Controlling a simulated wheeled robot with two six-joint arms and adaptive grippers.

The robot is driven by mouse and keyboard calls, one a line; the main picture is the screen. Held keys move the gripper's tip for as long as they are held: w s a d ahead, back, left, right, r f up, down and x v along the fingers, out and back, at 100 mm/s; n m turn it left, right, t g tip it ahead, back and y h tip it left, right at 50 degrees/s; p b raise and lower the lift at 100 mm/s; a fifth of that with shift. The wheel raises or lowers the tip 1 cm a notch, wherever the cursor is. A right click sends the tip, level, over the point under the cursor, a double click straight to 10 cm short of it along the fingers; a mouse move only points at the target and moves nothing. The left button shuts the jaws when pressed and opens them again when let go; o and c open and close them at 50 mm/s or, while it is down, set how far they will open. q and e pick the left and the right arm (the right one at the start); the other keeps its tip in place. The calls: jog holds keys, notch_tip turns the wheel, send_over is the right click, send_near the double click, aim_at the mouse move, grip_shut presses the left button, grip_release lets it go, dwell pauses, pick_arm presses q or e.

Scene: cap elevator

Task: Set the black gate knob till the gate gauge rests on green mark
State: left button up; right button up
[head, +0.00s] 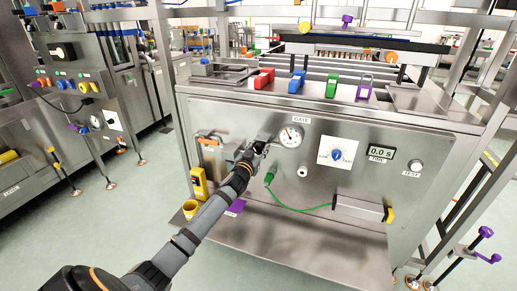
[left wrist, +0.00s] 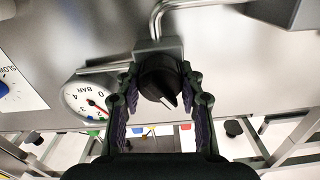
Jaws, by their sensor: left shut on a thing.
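The black gate knob (left wrist: 160,82) sits on the steel panel, with its pale pointer line facing down and slightly right in the left wrist view. My left gripper (head: 257,148) is shut on it, one finger on each side; in the head view the gripper hides the knob. The round white gate gauge (head: 291,136) is just right of the gripper under the GATE label (head: 300,119). It also shows in the left wrist view (left wrist: 87,103), marked BAR, with a red needle. The green mark is too small to place exactly against the needle. My right gripper is out of view.
A blue knob (head: 337,155) on a white plate, a timer display (head: 381,153) and another knob (head: 415,165) are to the right on the panel. A green cable (head: 290,205) hangs below the gauge.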

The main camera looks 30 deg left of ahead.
pick_arm(q)
jog(key=shift+m, duration=0.3)
jog(key=shift+p, duration=0.3)
jog(key=m+p, duration=0.1)
jog(key=m, duration=0.1)
jog(key=shift+m, duration=0.3)
jog(key=shift+d+m+p, duration=0.15)
jog(key=shift+m+p, duration=0.35)
jog(key=shift+m, duration=1.2)
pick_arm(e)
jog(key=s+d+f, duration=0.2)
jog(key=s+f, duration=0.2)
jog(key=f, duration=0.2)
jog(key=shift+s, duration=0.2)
pick_arm(q)
jog(key=o, duration=1.2)
